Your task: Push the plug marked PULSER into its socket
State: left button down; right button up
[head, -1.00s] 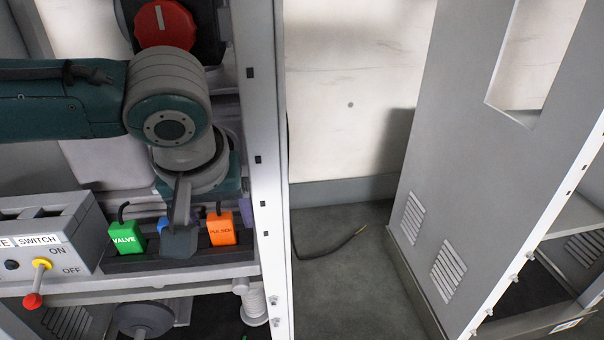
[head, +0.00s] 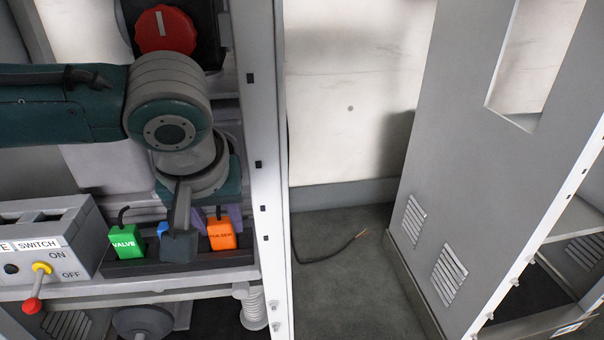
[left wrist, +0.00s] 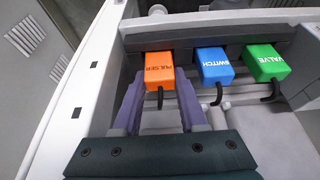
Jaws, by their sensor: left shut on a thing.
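The orange PULSER plug (head: 221,234) stands at the right end of the black socket strip (head: 160,263) in the head view. It also shows in the left wrist view (left wrist: 159,64). My left gripper (left wrist: 160,84) has its purple fingers on both sides of this plug, shut on it. In the head view my left gripper (head: 217,216) reaches it from behind. The socket under the plug is hidden, so I cannot tell how deep the plug sits. My right gripper is not in view.
The blue SWITCH plug (left wrist: 213,62) stands beside it, with the green VALVE plug (head: 125,241) beyond. A switch box (head: 50,235) with a red-tipped lever is at the left. A white frame post (head: 267,190) rises close right of the PULSER plug.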

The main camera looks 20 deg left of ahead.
aim_at(220, 221)
pick_arm(q)
jog(key=shift+r, duration=0.1)
notch_tip(220, 221, up, 4)
jog(key=p, duration=0.3)
jog(key=s+d+p, duration=0.5)
jog(key=s+d, duration=0.4)
jog(key=s, duration=0.6)
jog(key=w+r+m+p, duration=0.1)
jog(key=w+r+p, duration=0.3)
jog(key=r+p, duration=0.8)
jog(key=w+r+m+p, duration=0.1)
jog(key=w+r+p, duration=0.4)
jog(key=r, duration=1.3)
notch_tip(220, 221, up, 67)
jog(key=a+m+h+p, duration=0.1)
jog(key=m+p, duration=0.3)
jog(key=p, duration=4.9)
jog(key=shift+s+a+f+t+h, duration=0.2)
jog(key=shift+a+t+h, duration=0.15)
jog(key=shift+h, duration=0.35)
jog(key=shift+f, duration=0.1)
